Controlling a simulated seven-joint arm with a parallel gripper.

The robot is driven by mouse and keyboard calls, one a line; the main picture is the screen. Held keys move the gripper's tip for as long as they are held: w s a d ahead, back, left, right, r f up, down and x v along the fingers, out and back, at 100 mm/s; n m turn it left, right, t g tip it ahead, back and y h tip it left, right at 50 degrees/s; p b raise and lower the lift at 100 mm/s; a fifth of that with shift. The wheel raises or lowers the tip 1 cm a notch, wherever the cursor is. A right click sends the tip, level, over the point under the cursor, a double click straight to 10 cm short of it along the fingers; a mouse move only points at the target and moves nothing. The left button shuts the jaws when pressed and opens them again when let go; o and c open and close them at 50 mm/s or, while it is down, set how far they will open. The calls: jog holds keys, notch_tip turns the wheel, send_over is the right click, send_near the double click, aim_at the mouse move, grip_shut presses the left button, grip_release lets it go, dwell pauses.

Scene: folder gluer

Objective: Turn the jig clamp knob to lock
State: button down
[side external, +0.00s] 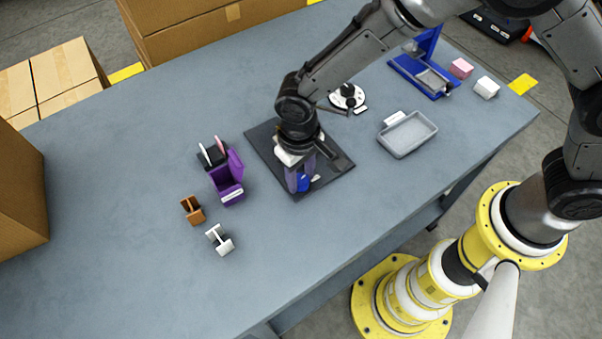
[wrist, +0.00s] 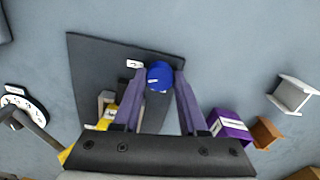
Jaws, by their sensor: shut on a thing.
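A blue knob (wrist: 159,76) stands on a dark flat jig plate (wrist: 95,65), beside a small white label (wrist: 134,64). My gripper (wrist: 160,80) has its two purple fingers on either side of the knob and is shut on it. In the side view the gripper (side external: 303,180) points down over the near part of the jig plate (side external: 262,138), and the blue knob (side external: 304,184) shows partly behind a finger. A light part and a yellow part of the jig show beside the left finger in the wrist view, mostly hidden by my gripper. The knob's turn angle cannot be told.
A white dial (side external: 348,97) with a dark knob stands behind the plate. A purple box (side external: 228,186), a brown holder (side external: 192,210) and a white holder (side external: 219,240) are left. A grey tray (side external: 407,134) and a blue fixture (side external: 425,72) are right. The front table area is clear.

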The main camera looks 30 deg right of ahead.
aim_at(299, 180)
jog(key=shift+r+m, duration=0.1)
jog(key=shift+m, duration=1.5)
jog(key=shift+c, duration=2.2)
grip_release()
notch_tip(299, 180, up, 14)
jog(key=shift+a, duration=0.2)
